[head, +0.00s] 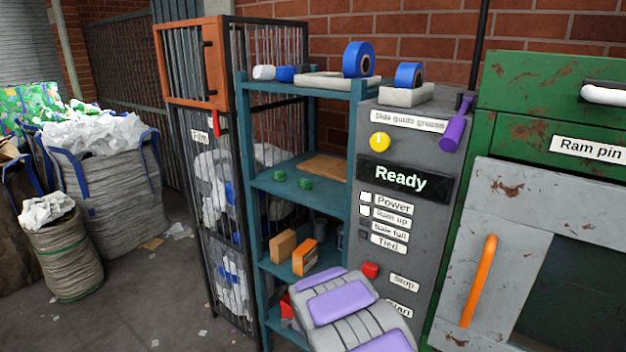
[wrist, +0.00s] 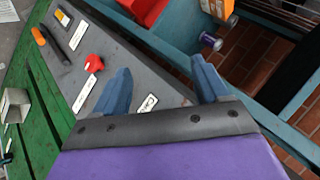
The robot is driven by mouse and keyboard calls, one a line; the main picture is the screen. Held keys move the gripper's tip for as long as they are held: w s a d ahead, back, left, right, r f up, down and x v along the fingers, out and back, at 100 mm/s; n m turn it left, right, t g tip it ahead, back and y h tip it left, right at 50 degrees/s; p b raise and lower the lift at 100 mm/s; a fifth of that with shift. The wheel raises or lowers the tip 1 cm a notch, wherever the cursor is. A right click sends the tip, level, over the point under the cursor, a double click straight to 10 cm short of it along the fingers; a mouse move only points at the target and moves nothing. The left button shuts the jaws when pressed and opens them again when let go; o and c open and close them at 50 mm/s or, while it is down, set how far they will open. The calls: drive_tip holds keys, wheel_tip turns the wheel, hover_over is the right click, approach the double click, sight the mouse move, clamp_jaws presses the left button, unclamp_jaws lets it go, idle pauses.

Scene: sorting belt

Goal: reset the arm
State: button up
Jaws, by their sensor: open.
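My gripper (wrist: 163,82) shows in the wrist view with its two blue fingers spread wide apart and nothing between them. Beyond the fingers is the grey control panel (wrist: 150,60), with a red button (wrist: 93,63) up and left of the left finger. In the head view my grey and purple arm reaches up from the bottom middle, in front of the lower shelf and panel; the fingers cannot be made out there. The panel (head: 400,235) stands upright with its display (head: 403,180) reading "Ready".
A teal shelf (head: 300,190) with boxes and tape rolls stands left of the panel. A green machine (head: 515,95) with an orange handle (head: 478,280) stands to the right. A wire cage (head: 225,190) and full sacks (head: 105,200) are left. Floor at lower left is mostly clear.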

drive_tip(key=s+d+r+n+g+y+b, duration=0.1)
drive_tip(key=s+r+n+g, duration=0.1)
drive_tip(key=s+r, duration=0.35)
drive_tip(key=s+d+r+n+g, duration=0.1)
drive_tip(key=s+d+r+n, duration=0.15)
drive_tip(key=s, duration=0.55)
drive_tip(key=s+d+r+n+g+y+b, duration=0.1)
drive_tip(key=s+r+n+g, duration=0.15)
drive_tip(key=s, duration=0.45)
drive_tip(key=s+d+r+n+g, duration=0.1)
drive_tip(key=s+d+n, duration=0.1)
drive_tip(key=s, duration=0.8)
drive_tip(key=s+d+r+n+g+b, duration=0.1)
drive_tip(key=s+d+r+n+g, duration=0.1)
drive_tip(key=s, duration=0.8)
drive_tip(key=s+d+r+n+g+h+b, duration=0.1)
drive_tip(key=s+d+n+g, duration=0.1)
drive_tip(key=s, duration=0.9)
drive_tip(key=shift+d+r+n, duration=0.2)
drive_tip(key=shift+d+n, duration=0.1)
drive_tip(key=shift+d, duration=0.3)
drive_tip(key=shift+w+g, duration=0.1)
drive_tip(key=shift+g, duration=0.15)
drive_tip(key=shift+c, duration=0.5)
